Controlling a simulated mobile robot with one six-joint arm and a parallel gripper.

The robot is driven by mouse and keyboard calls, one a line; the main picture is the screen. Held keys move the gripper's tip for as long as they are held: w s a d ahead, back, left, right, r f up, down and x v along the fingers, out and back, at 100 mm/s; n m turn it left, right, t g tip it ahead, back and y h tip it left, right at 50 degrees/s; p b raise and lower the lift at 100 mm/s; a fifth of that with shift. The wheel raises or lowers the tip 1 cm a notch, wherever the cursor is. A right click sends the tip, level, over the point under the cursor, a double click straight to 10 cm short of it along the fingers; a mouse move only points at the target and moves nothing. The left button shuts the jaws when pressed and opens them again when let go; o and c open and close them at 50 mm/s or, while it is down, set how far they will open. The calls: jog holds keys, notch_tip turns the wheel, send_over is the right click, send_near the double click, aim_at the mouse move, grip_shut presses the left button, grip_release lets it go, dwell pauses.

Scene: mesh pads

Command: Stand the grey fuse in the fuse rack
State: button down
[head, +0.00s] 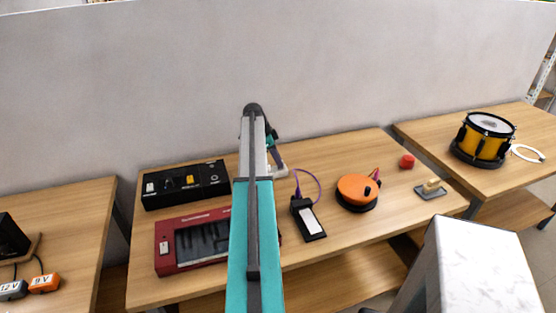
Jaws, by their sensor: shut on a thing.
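My gripper (279,171) is low over the middle of the centre table, at the far end of my arm. My arm hides much of it. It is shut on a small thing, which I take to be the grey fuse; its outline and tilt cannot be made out. No grey fuse shows loose on the table. I cannot identify the fuse rack with certainty. A black unit (211,178) with white and yellow parts on top lies at the table's back left, left of my gripper.
A red case (165,262) lies at front left. Right of my arm are a black pedal (301,204) with a purple cable, an orange round pad (354,188), a red knob (407,161) and a grey plate (428,195) with a beige block. A drum (484,145) stands on the right table.

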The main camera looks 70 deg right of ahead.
jog(key=shift+f, duration=0.3)
jog(key=c, duration=1.5)
grip_release()
jog(key=shift+w+r, duration=0.1)
jog(key=shift+r, duration=0.05)
jog(key=b+v, duration=0.3)
jog(key=v, duration=1)
jog(key=shift+a+r, duration=0.1)
jog(key=shift+r, duration=0.2)
